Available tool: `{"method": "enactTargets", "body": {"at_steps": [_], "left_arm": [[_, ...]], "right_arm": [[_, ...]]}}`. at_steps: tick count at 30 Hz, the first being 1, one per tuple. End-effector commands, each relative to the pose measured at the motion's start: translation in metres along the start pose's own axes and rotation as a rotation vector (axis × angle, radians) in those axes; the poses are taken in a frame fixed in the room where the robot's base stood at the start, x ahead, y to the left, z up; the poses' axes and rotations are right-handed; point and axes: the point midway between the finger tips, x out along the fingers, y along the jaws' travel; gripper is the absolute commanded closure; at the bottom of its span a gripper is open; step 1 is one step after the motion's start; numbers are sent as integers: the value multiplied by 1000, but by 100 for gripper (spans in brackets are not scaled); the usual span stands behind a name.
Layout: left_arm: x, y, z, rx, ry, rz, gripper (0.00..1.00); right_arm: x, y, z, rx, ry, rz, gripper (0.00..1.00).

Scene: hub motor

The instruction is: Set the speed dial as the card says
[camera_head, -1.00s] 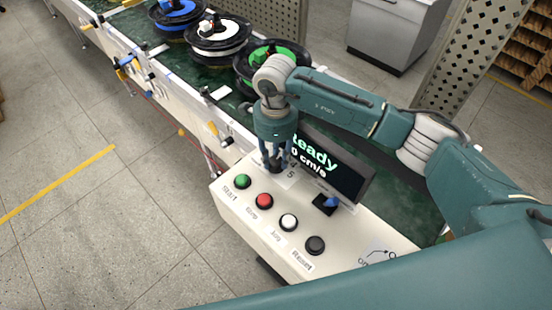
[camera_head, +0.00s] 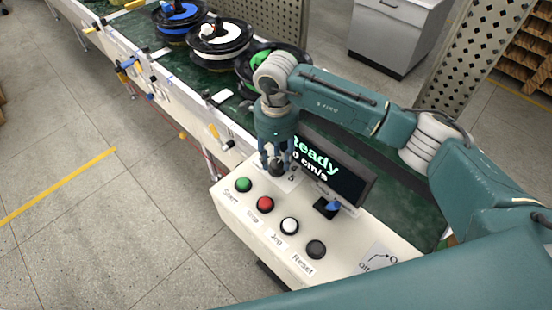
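My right gripper (camera_head: 276,165) points down over the back left of the white control panel (camera_head: 235,207). Its fingers are around a dark knob, the speed dial (camera_head: 277,169), which they largely hide. I cannot tell whether the fingers touch it. A digit "5" shows on the panel just right of the fingers. The display (camera_head: 330,170) behind reads "Ready" and "0 cm/s". No card giving a speed can be made out. My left gripper is not in view.
The panel front has a green Start button (camera_head: 243,185), a red button (camera_head: 265,204), a white Jog button (camera_head: 289,225) and a black Reset button (camera_head: 316,249). A blue-handled switch (camera_head: 328,207) stands right of the dial. Hub motors (camera_head: 219,40) sit on the green conveyor behind.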

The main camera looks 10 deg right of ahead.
Motion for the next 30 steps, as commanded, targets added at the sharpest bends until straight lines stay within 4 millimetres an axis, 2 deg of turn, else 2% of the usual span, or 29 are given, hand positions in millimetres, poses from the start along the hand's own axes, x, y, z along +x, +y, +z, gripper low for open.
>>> {"method": "enactTargets", "body": {"at_steps": [9,15,20,27,29,30], "left_arm": [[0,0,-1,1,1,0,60],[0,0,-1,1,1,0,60],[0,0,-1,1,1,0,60],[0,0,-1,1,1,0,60],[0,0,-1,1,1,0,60],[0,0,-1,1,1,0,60]], "right_arm": [[-69,-1,1,1,-2,-6,62],[-98,-1,1,0,-3,-5,62],[-108,0,1,0,-3,-3,62],[-108,0,1,0,-3,-2,62],[-108,0,1,0,-3,-2,52],[-108,0,1,0,-3,-2,51]]}}
